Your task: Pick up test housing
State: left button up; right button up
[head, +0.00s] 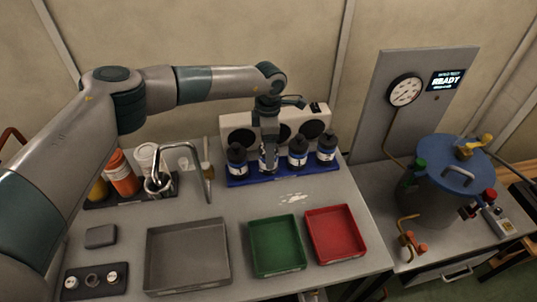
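No object can be surely told as the test housing. Several dark, black-topped cylinders with white and blue labels stand upright in a blue rack (240,181) at the back of the table; they include a leftmost one (237,160), one right of the middle (298,153) and a rightmost one (326,147). My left arm comes in from the left, and my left gripper (269,148) points down at the second cylinder (268,162) from the left. The gripper hides that cylinder's top. Whether the fingers are closed on it cannot be told. My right gripper is out of view.
A grey tray (188,284), a green tray (277,268) and a red tray (335,255) are empty in front. A speaker-like white panel (316,113) stands behind the rack. Orange and white containers (121,178) and a tap (205,182) are left. A blue-lidded vessel (425,205) stands right.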

pick_arm(q)
jog(key=shift+f, duration=1.2)
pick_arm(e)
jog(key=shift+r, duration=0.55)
pick_arm(q)
jog(key=c, duration=1.5)
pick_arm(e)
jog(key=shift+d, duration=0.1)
pick_arm(q)
jog(key=shift+r, duration=0.1)
